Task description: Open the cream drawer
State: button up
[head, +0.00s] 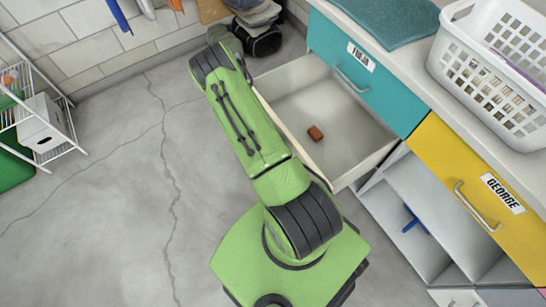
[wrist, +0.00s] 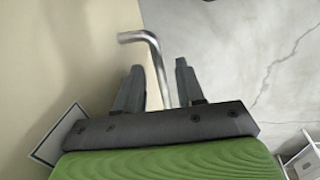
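The cream drawer (head: 350,112) stands pulled out below the teal drawer in the head view, its inside showing. A small reddish-brown block (head: 315,133) lies on its floor. In the wrist view its cream front (wrist: 80,45) fills the left side, and its bent metal handle (wrist: 150,42) sticks out from it. My gripper (wrist: 159,66) is at the handle, with its fingers apart and one on each side of the bar. I see a gap between the fingers and the bar. In the head view my arm hides the handle and the fingertips.
The teal drawer (head: 375,92) above and the yellow drawer (head: 455,165) to the right are shut. A white basket (head: 490,75) stands on the counter. A white wire rack (head: 60,110) is at the far left. Grey floor is clear left of my arm.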

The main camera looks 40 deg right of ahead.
jog(key=a+r+p, duration=0.3)
jog(key=r+p, duration=0.2)
jog(key=r, duration=1)
jog(key=shift+w+r, duration=0.25)
jog(key=shift+w, duration=0.1)
jog(key=w+a+r+t+y+p, duration=0.1)
jog(key=a+r+p, duration=0.15)
jog(key=r, duration=0.65)
jog(key=w+a+r+t+p, duration=0.1)
jog(key=a+r, duration=0.2)
jog(key=r, duration=0.5)
jog(key=w+a+r+t+y+p, duration=0.1)
jog(key=w+a+r+p, duration=0.15)
jog(key=r, duration=0.65)
jog(key=s+a+r+n+t+p, duration=0.1)
jog(key=s+a+r, duration=0.2)
jog(key=s+r, duration=0.4)
jog(key=s+a+r+n+t+p, duration=0.1)
jog(key=s+a+r+t+p, duration=0.1)
jog(key=s+a+r, duration=0.2)
jog(key=v, duration=0.7)
jog(key=shift+r, duration=0.35)
